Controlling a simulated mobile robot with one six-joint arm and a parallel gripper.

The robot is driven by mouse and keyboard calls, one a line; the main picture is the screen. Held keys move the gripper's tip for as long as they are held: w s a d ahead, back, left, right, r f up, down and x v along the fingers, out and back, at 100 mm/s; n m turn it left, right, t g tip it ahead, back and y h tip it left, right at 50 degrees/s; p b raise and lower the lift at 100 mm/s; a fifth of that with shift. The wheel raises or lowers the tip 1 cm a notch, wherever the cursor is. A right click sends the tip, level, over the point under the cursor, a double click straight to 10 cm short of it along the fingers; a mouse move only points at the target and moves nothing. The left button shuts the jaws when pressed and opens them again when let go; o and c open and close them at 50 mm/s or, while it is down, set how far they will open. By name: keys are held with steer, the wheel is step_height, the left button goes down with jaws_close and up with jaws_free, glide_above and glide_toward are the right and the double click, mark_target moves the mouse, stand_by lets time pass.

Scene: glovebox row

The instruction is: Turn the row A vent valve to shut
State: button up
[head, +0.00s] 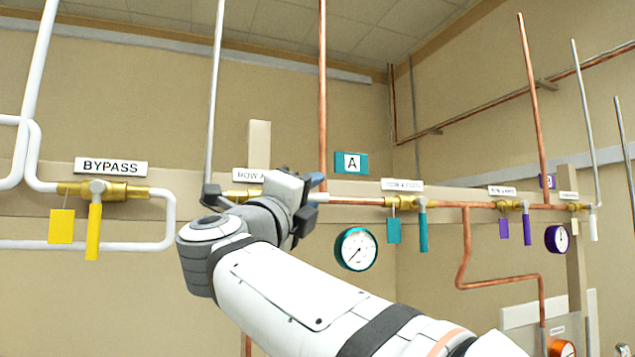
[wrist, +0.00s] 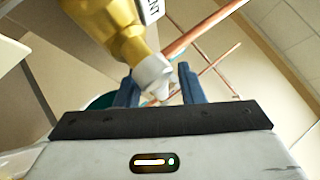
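A brass valve (head: 240,194) sits on the wall pipe behind my gripper, under a label (head: 249,175) of which only "ROW A" can be read. My gripper (head: 312,190) is raised in front of the pipe just right of this valve. In the wrist view the brass valve body (wrist: 118,30) ends in a pale grey hub (wrist: 154,76). The blue fingers of my gripper (wrist: 160,86) stand apart on either side of this hub. I cannot tell whether they touch it. The valve's handle is hidden.
A teal-tagged valve (head: 405,203) with a teal handle hangs right of my gripper, its label too small to read fully. A gauge (head: 356,249) is below. The yellow bypass valve (head: 104,190) is left.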

steer(key=shift+w+d+r, duration=0.1)
steer(key=shift+w+d, duration=0.1)
steer(key=shift+w, duration=0.2)
steer(key=shift+c, duration=0.4)
jaws_close()
